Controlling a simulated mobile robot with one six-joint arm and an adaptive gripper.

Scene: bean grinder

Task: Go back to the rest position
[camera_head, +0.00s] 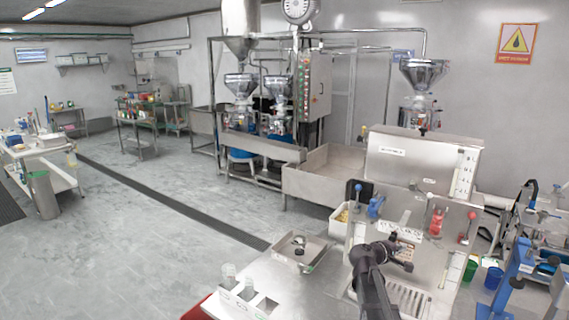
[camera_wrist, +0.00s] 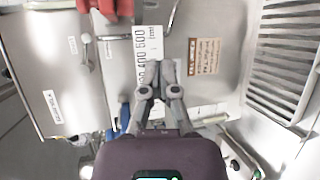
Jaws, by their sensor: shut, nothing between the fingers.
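My gripper (camera_wrist: 160,68) is shut and empty in the wrist view, its grey fingertips together over the metal surface of the grinder bench. In the head view my dark arm reaches up from the lower right, with the gripper end (camera_head: 405,264) over the steel bench (camera_head: 325,294). The fingertips appear in front of a white measuring scale label (camera_wrist: 147,50). I cannot tell whether they touch the surface.
A steel hopper box (camera_head: 422,165) with a blue valve (camera_head: 376,206) and a red valve (camera_head: 437,220) stands just behind the arm. A metal tray (camera_head: 300,250) is at left. A slotted drain grate (camera_wrist: 284,55) lies right in the wrist view. The floor at left is open.

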